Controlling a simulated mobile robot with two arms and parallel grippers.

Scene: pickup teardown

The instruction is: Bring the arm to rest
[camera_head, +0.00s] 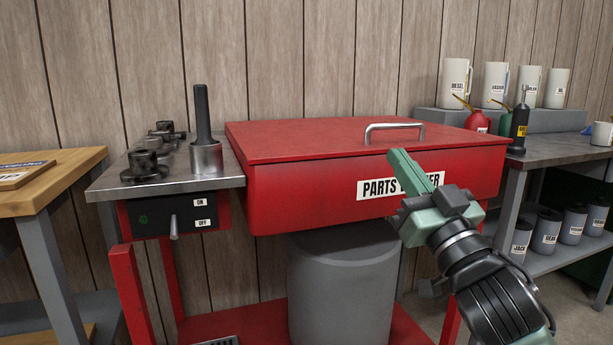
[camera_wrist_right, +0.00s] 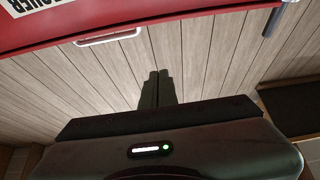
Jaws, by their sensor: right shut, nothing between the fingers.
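My right gripper (camera_head: 402,162) is in front of the red parts washer (camera_head: 300,195), over the right part of its label. Its green fingers are shut together with nothing between them, pointing up and to the left. In the right wrist view the closed fingers (camera_wrist_right: 157,88) stand against the wood wall, and the washer (camera_wrist_right: 40,25) with its lid handle (camera_wrist_right: 108,37) shows at the top. The washer's lid (camera_head: 320,140) is down. My left gripper is not in the head view.
A side shelf (camera_head: 110,187) left of the washer holds dark parts and a brush in a metal cup (camera_head: 205,155). A switch panel (camera_head: 175,219) sits below it. A grey drum (camera_head: 340,290) stands under the washer. A workbench (camera_head: 545,153) with cans is at right, a wooden table (camera_head: 60,168) at left.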

